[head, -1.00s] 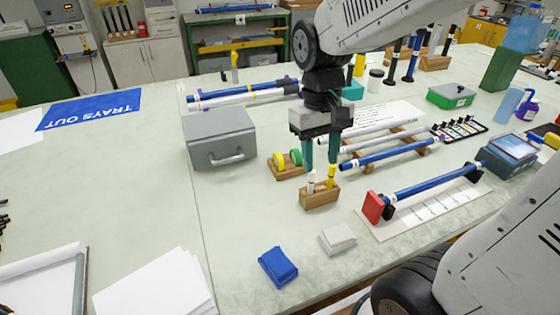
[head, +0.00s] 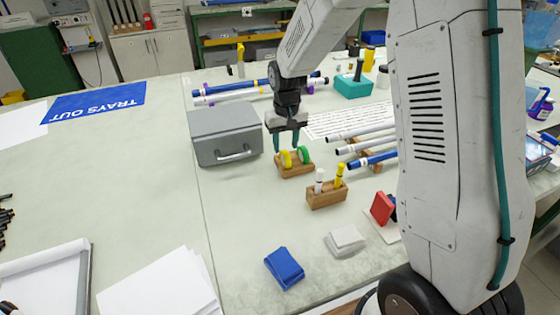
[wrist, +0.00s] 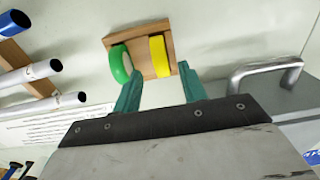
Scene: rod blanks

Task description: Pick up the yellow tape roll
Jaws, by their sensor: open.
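The yellow tape roll (head: 286,159) stands on edge in a small wooden holder (head: 296,171), left of a green tape roll (head: 304,155). In the wrist view the yellow roll (wrist: 159,57) is on the right of the holder and the green roll (wrist: 120,64) on the left. My gripper (head: 284,143) is open, pointing down just above and behind the rolls. In the wrist view its teal fingertips (wrist: 158,85) are apart, with the yellow roll ahead between them, nearer the right finger. Nothing is held.
A grey toolbox (head: 224,136) stands close to the left of the holder. A wooden block with a white and a yellow marker (head: 325,195) stands in front. White and blue rods (head: 371,160) lie on a rack to the right. A blue block (head: 284,268) lies toward the front.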

